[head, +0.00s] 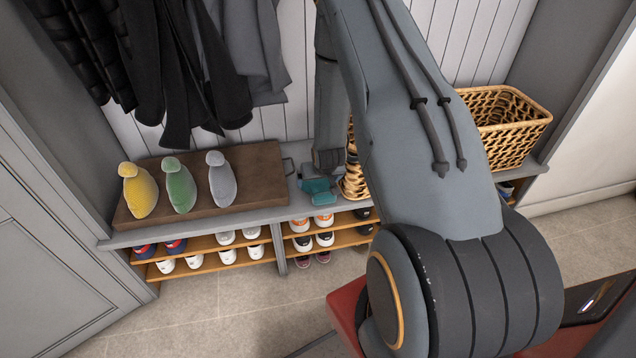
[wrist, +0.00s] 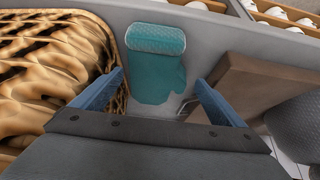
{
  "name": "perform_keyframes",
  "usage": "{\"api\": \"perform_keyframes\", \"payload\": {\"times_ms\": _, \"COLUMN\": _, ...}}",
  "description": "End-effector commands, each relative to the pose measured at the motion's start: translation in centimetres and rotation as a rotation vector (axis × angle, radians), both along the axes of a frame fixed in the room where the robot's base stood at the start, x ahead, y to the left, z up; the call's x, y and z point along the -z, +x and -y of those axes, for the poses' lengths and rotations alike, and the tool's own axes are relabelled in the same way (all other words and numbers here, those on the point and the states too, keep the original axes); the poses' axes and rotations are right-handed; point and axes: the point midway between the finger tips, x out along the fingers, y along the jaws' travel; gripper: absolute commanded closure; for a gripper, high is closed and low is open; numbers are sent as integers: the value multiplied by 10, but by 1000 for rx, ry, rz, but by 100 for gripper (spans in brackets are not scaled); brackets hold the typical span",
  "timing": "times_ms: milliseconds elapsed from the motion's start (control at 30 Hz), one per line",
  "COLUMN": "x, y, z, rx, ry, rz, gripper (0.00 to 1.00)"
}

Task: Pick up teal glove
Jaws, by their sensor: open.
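The teal glove (wrist: 158,70) lies flat on the grey bench top, with its knitted cuff (wrist: 156,38) toward the bench's front edge. It also shows in the head view (head: 323,197), partly covered by my wrist. My gripper (wrist: 158,82) is open and empty. In the wrist view its two blue fingers stand on either side of the glove's hand part, with the glove seen in the gap between them. I cannot tell how far above the glove the fingertips are.
A woven basket (wrist: 55,60) stands close on the left in the wrist view. A brown board (wrist: 245,85) lies close on the right; in the head view it bears yellow, green and grey plush shapes. A second basket (head: 510,125) stands at right. Shoes fill the shelves below.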

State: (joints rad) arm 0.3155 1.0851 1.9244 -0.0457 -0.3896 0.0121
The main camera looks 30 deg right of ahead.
Motion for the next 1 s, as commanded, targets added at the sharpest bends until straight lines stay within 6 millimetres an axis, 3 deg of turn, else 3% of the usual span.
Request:
{"api": "perform_keyframes", "payload": {"times_ms": 333, "x": 0, "y": 27, "z": 7, "rx": -1, "ry": 0, "rz": 0, "gripper": 7}}
{"api": "perform_keyframes", "payload": {"times_ms": 633, "x": 38, "y": 46, "z": 13, "rx": -1, "ry": 0, "rz": -1, "gripper": 7}}
{"api": "perform_keyframes", "payload": {"times_ms": 967, "x": 44, "y": 49, "z": 14, "rx": -1, "ry": 0, "rz": -1, "gripper": 7}}
{"api": "perform_keyframes", "payload": {"times_ms": 1000, "x": 44, "y": 49, "z": 14, "rx": -1, "ry": 0, "rz": -1, "gripper": 10}}
